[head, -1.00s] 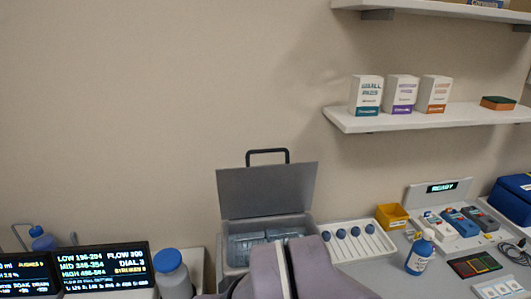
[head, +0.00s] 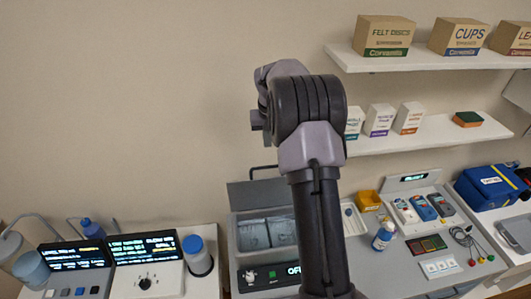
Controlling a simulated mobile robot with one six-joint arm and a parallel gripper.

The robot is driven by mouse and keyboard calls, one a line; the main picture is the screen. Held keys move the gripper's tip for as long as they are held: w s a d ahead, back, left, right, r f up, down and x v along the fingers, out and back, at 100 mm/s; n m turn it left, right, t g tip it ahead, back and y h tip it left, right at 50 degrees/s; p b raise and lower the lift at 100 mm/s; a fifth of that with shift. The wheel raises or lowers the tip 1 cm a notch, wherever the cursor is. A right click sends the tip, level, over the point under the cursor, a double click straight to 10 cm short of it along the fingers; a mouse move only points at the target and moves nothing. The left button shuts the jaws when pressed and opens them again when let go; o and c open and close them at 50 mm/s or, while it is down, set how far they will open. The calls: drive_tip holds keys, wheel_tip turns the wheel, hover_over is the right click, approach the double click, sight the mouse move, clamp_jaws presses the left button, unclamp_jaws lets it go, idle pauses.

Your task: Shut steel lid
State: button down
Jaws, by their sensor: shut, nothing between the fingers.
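The steel lid (head: 246,195) is a flat grey panel with a dark handle (head: 261,169) on its top edge. It stands raised at the back of a grey box (head: 236,259), so the box is open. Two clear-fronted packs (head: 253,236) show inside. My arm rises in front and hides the right part of the lid and box. The dark end of my gripper (head: 257,119) shows only partly, left of my arm's big joint, in front of the wall and higher in the picture than the lid. It is shut and apart from the lid; its fingertips are not clear.
A blue-capped bottle (head: 198,256) and lit display units (head: 146,266) stand left of the box. Shelves with cartons (head: 384,36) hang upper right. The wall at left is bare.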

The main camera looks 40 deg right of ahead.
drive_tip(key=a+x, duration=0.1)
drive_tip(key=x, duration=0.7)
drive_tip(key=s, duration=0.1)
drive_tip(key=s+p, duration=0.1)
drive_tip(key=s+r, duration=0.1)
drive_tip(key=shift+s+a, duration=0.3)
drive_tip(key=shift+a, duration=0.05)
